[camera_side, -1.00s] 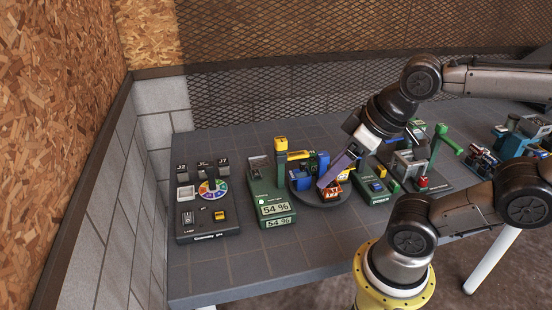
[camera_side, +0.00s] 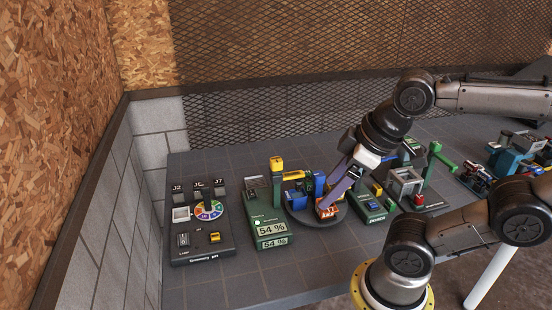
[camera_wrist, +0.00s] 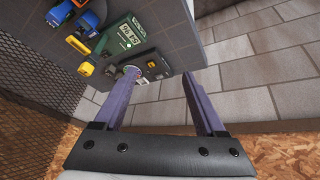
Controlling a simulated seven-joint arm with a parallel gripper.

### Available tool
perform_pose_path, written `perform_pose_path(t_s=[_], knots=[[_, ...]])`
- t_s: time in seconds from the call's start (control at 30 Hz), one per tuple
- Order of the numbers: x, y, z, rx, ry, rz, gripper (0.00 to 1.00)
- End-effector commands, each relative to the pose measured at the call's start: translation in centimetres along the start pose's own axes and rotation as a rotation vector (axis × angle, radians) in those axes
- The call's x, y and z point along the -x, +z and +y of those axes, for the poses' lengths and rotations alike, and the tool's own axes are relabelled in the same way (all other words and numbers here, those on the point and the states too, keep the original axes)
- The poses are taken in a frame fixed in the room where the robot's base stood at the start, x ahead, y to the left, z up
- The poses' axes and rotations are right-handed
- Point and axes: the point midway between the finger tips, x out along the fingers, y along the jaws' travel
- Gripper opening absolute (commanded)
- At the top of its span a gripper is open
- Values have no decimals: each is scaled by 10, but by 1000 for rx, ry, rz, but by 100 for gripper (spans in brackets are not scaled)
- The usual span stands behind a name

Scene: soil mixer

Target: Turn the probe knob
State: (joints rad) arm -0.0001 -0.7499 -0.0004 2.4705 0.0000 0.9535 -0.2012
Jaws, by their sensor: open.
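A green meter box (camera_side: 268,222) reading "54 %" stands left of the round dark turntable. A green post with a yellow block (camera_side: 276,163) on top rises at its back. I cannot tell for sure which part is the probe knob. In the wrist view the meter box (camera_wrist: 124,36) lies beyond my left finger, with a yellow block (camera_wrist: 84,69) beside it. My gripper (camera_side: 329,204) is open, its purple fingers slanting down over the orange-red block on the turntable. The wrist view shows both fingers (camera_wrist: 160,82) apart with nothing held between them.
A dark control panel (camera_side: 203,240) with a colour wheel stands at the left. The turntable (camera_side: 314,221) carries blue and yellow parts. Right of it are a green box (camera_side: 370,207) and a green-armed machine (camera_side: 406,184). The table's front strip (camera_side: 225,283) is clear.

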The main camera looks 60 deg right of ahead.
Motion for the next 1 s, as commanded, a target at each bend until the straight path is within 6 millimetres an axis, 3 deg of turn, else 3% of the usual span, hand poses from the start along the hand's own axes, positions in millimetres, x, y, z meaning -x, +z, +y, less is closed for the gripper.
perform_pose_path(t_s=[0.23,0.47,0.73,0.87,1.0], knots=[[32,-52,18,329,0,-44,73],[38,-114,57,561,-29,-148,73],[4,-175,134,708,-114,-281,73],[-26,-187,175,697,-158,-334,73],[-58,-187,210,634,-188,-376,73]])
